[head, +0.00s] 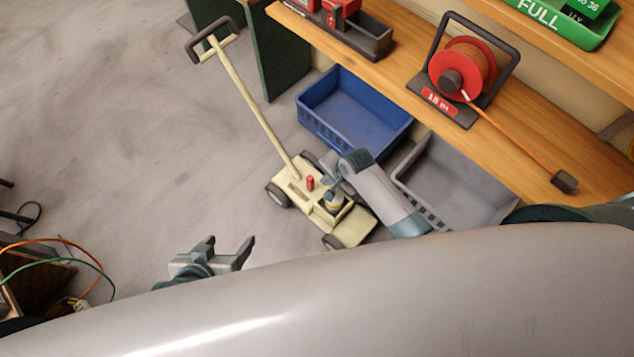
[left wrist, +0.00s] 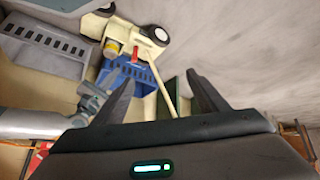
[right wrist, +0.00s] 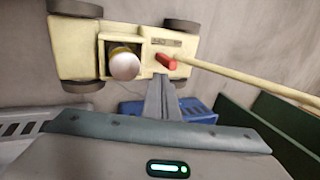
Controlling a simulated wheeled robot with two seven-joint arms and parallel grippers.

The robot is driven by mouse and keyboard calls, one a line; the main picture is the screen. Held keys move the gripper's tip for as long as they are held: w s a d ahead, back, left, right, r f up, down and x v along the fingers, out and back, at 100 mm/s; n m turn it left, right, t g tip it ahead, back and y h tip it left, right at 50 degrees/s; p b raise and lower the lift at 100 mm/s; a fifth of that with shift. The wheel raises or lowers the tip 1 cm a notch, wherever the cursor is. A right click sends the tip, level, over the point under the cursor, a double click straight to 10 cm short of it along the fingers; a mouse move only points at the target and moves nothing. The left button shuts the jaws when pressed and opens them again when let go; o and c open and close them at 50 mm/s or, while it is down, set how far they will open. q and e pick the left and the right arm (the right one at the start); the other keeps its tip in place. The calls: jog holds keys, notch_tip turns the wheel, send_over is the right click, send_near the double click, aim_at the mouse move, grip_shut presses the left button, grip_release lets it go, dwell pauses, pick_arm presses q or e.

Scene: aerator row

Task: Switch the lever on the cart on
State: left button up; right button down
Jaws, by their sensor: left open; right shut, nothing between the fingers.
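The cream cart (head: 345,228) stands on the floor with its long push handle leaning up to the left. Its short red lever (head: 310,183) sticks up from the deck beside a white-topped, yellowish cylinder (head: 333,202). In the right wrist view the red lever (right wrist: 166,62) lies just beyond the fingertips of my right gripper (right wrist: 161,80), beside a small marked plate (right wrist: 167,42). My right gripper (head: 330,174) is shut and empty; I cannot tell whether it touches the lever. My left gripper (head: 229,241) is open and empty, left of the cart and well apart from it.
A blue crate (head: 345,127) and a grey crate (head: 415,195) stand close to the cart, under the wooden shelf (head: 520,130). A red cable reel (head: 462,70) stands on the shelf. A box with cables (head: 30,285) is at lower left. Floor left of the cart is clear.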

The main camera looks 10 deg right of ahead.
aim_at(310, 183)
jog(key=shift+f, duration=0.15)
pick_arm(q)
jog(key=w+d+r+t+h+b, duration=0.2)
jog(key=w+d+r+t+b, duration=0.2)
jog(key=w+d+r+t, duration=0.1)
jog(key=shift+w+r+t+h, duration=0.3)
jog(key=shift+w+r+t, duration=0.4)
jog(key=shift+r, duration=0.6)
pick_arm(e)
jog(key=x, duration=0.9)
jog(key=shift+w+f, duration=0.15)
jog(key=shift+f, duration=0.2)
pick_arm(q)
jog(key=shift+s+f, duration=0.1)
jog(key=shift+s, duration=0.1)
pick_arm(e)
jog(key=shift+w+a+r, duration=0.1)
jog(key=shift+a, duration=0.05)
